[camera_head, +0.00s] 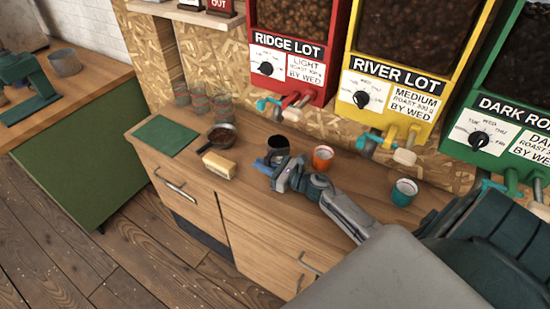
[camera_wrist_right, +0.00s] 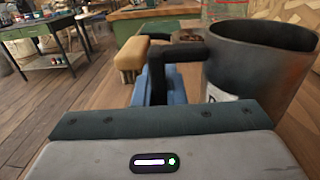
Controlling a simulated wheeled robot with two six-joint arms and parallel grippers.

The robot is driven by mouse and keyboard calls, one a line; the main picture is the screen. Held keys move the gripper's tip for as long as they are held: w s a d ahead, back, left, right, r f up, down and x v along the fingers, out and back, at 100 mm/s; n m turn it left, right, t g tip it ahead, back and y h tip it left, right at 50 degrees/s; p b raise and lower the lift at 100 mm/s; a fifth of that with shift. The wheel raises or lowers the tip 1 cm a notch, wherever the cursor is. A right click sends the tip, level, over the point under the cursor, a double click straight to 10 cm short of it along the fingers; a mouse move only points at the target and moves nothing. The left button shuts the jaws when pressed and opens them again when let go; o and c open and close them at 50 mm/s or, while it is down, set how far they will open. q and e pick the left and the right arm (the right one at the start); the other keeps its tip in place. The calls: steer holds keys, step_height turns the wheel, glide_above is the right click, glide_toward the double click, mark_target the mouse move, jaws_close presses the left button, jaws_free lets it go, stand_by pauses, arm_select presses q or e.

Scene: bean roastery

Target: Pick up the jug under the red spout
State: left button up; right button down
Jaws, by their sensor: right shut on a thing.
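The jug (camera_head: 278,146) is dark grey with a black handle and stands in front of the red dispenser, below its red spout (camera_head: 292,103). It fills the right side of the right wrist view (camera_wrist_right: 262,60), where part of a pale label shows. My right gripper (camera_head: 273,175) is at the jug's near side. In the wrist view its blue fingers are shut on the black handle (camera_wrist_right: 178,53). The jug looks upright. I cannot tell whether its base touches the counter. My left gripper is not in view.
An orange cup (camera_head: 322,158) stands close right of the jug, and a teal cup (camera_head: 404,192) farther right. A brush (camera_head: 219,166), a pan of beans (camera_head: 222,137), several glasses (camera_head: 200,103) and a green mat (camera_head: 166,139) lie left. The counter's front left is clear.

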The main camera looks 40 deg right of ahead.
mark_target(270, 161)
steer(key=shift+r, duration=0.1)
steer(key=shift+r, duration=0.45)
step_height(270, 161, up, 2)
steer(key=shift+r+b, duration=0.1)
steer(key=shift+b, duration=0.45)
steer(key=s+a+r+b, duration=0.1)
steer(key=s+a, duration=0.3)
steer(key=s, duration=0.3)
steer(key=s+a+b, duration=0.1)
steer(key=s+a, duration=0.2)
steer(key=s, duration=0.4)
steer(key=shift+a+r+b, duration=0.35)
steer(key=shift+a+r, duration=0.05)
steer(key=c, duration=2.1)
jaws_free()
jaws_close()
